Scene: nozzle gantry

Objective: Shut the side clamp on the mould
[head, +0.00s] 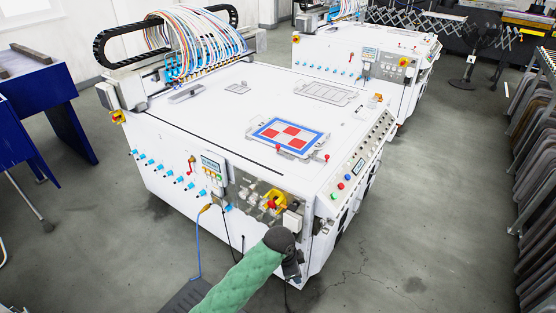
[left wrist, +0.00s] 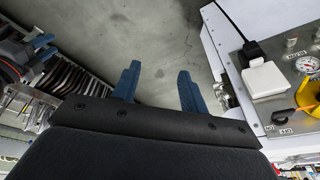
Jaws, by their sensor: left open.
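The mould (head: 265,122) is a grey plate with a blue-framed, red and white checkered panel, lying flat on top of the white machine (head: 228,117). One small red clamp handle (head: 326,157) shows at its right corner, and another (head: 277,147) at its front edge. Whether either clamp is open or shut is too small to tell. My left gripper (left wrist: 157,70) has two blue fingers spread apart with nothing between them. In the head view, its dark wrist is beside the machine's front corner, below the top and apart from the mould.
A front panel with gauges, a yellow-and-red switch (head: 273,202) and a white box (head: 292,221) is close beside my left arm. A row of buttons (head: 361,167) runs along the right side. Cables (head: 200,40) hang over the back gantry. Floor (head: 430,200) at right is clear.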

